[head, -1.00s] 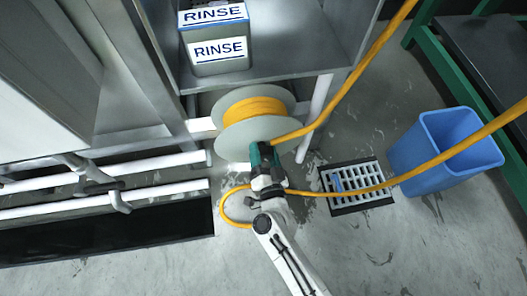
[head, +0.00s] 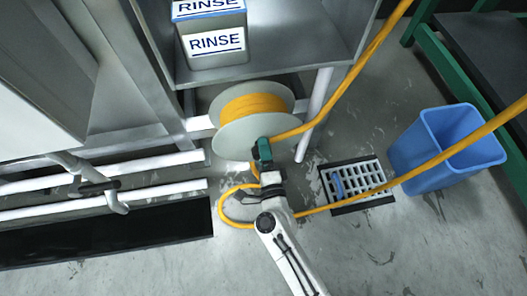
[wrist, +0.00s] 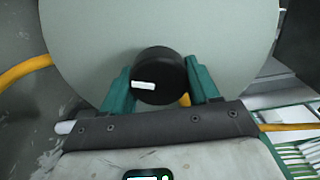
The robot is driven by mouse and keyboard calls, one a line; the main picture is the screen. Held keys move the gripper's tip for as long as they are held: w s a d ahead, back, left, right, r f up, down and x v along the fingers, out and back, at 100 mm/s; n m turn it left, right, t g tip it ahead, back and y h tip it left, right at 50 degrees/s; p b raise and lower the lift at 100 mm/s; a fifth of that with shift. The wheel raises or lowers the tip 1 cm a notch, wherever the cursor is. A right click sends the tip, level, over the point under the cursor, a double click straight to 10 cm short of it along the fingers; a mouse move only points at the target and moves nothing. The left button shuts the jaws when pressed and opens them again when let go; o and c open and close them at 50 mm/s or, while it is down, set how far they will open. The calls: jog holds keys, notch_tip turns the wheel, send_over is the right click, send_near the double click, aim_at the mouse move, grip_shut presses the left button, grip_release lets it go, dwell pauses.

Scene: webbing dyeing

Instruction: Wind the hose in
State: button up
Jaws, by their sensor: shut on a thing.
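The hose reel has pale grey-green round flanges (head: 232,146) with yellow hose (head: 252,106) wound on its drum. It sits low under a metal shelf. In the wrist view the near flange (wrist: 160,40) fills the upper middle. My gripper (head: 263,152) is at the lower part of the near flange, its green fingers shut on a round black knob (wrist: 158,72) with a white mark. Loose yellow hose (head: 343,92) runs from the reel to the upper right. Another length loops on the floor by my arm and runs right (head: 437,160). My arm hides part of that loop.
A blue bin (head: 432,165) stands at right, with hose passing across it. A floor drain grate (head: 368,183) with a blue object on it lies left of the bin. White pipes and a dark floor trench are at left. A RINSE container (head: 215,42) stands on the shelf.

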jog(key=shift+d+f+m+b, duration=0.15)
jog(key=shift+m+b, duration=0.25)
jog(key=shift+m, duration=1.3)
jog(key=o, duration=1)
jog(key=p+v, duration=0.1)
jog(key=v, duration=0.9)
jog(key=shift+s, duration=0.4)
